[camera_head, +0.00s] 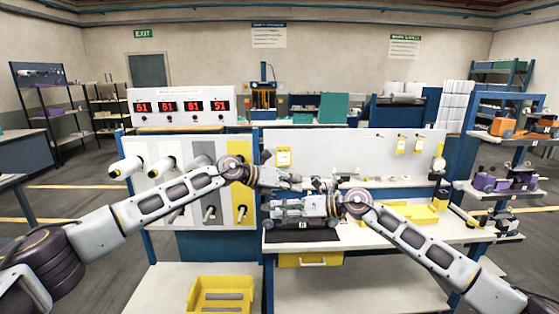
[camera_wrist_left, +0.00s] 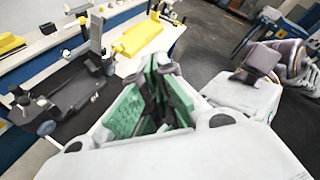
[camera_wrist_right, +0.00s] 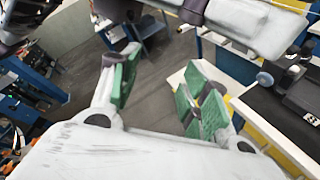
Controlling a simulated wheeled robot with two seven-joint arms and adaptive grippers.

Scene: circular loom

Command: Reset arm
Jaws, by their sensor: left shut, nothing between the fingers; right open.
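My left gripper (camera_head: 303,184) reaches in from the left above the workbench and points right. In the left wrist view its green-padded fingers (camera_wrist_left: 158,90) are close together with nothing between them. My right gripper (camera_head: 279,207) is lower and points left across the front of the bench. In the right wrist view its green-padded fingers (camera_wrist_right: 160,82) are spread apart and empty, with floor showing between them. The two grippers overlap closely in the head view; I cannot tell how far apart they are.
The white workbench (camera_head: 390,238) holds a dark device (camera_wrist_right: 300,92) and a yellow tray (camera_head: 422,214). A panel (camera_head: 160,205) with white spools stands left of it. A yellow bin (camera_head: 222,292) sits low in front. Shelving (camera_head: 510,150) stands at the right.

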